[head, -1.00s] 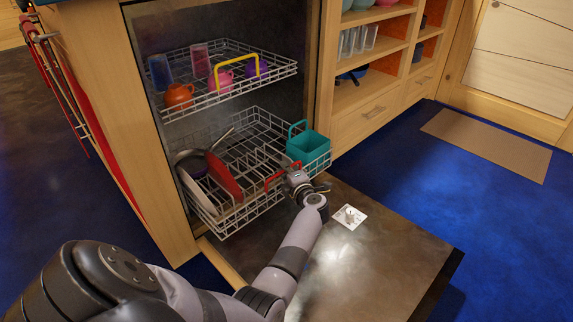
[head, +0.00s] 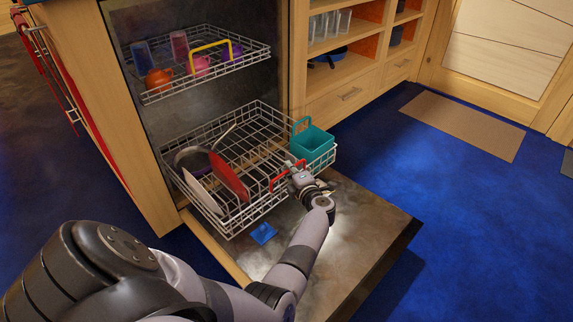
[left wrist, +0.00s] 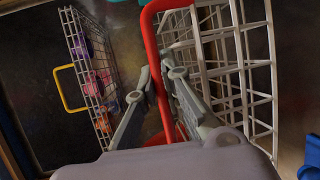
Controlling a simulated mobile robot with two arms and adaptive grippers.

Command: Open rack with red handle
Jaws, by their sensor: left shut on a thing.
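The lower rack (head: 262,115) is a white wire basket standing partly out of the dishwasher over its lowered door (head: 345,255). Its red handle (head: 275,180) is on the front side. My left gripper (head: 296,172) is at this handle. In the left wrist view, the left gripper (left wrist: 165,85) has its fingers shut around the red handle (left wrist: 151,45), with the rack wires (left wrist: 225,60) to the right. A red plate (head: 229,177), a pan (head: 192,157) and a teal basket (head: 312,142) are in the lower rack. My right gripper is not in view.
The upper rack (head: 205,75) holds several cups and has a yellow handle (head: 211,46). A blue square item (head: 263,233) lies on the open door. Wooden shelves (head: 350,60) stand at the right. The blue floor (head: 450,190) right of the door is clear.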

